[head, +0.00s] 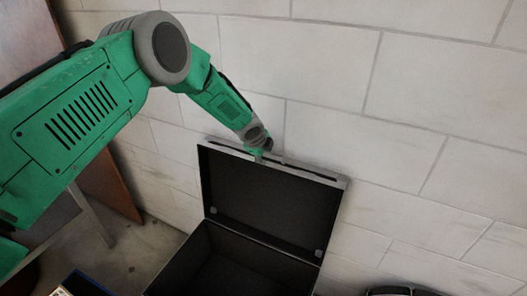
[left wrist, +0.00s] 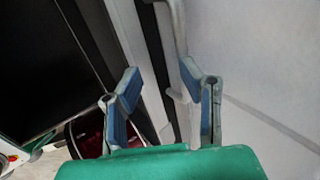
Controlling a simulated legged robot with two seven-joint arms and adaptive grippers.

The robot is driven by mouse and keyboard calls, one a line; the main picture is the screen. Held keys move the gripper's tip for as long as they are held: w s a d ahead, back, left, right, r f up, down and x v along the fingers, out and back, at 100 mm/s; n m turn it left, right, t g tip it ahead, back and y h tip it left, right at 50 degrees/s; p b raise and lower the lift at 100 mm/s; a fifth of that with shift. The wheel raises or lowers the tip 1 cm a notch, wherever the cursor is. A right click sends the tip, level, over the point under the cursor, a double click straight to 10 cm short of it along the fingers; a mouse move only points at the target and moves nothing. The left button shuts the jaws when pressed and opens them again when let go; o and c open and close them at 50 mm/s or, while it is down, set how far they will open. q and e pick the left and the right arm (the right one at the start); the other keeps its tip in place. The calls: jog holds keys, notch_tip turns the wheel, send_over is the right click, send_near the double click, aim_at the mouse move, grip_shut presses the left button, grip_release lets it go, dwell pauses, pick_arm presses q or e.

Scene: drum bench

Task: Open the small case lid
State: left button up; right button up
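The small case (head: 225,265) stands at the bottom middle of the head view, with a dark interior. Its lid (head: 270,200) is raised, leaning back near the wall, with its black inside facing me. My left gripper (head: 265,154) is at the lid's top edge. In the left wrist view the blue-padded fingers of the left gripper (left wrist: 160,72) are apart, with the lid's pale rim (left wrist: 140,45) running between them. I cannot tell if either finger touches the rim. My right gripper is not in view.
A pale block wall (head: 400,120) rises close behind the lid. A dark rounded object (head: 395,290) is cut off at the bottom right. A blue-edged item (head: 82,284) lies at the bottom left. A dark red object (left wrist: 88,130) shows in the left wrist view.

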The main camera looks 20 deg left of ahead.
pick_arm(q)
jog(key=v, duration=1.1)
jog(key=shift+s+r, duration=0.15)
jog(key=shift+r, duration=0.25)
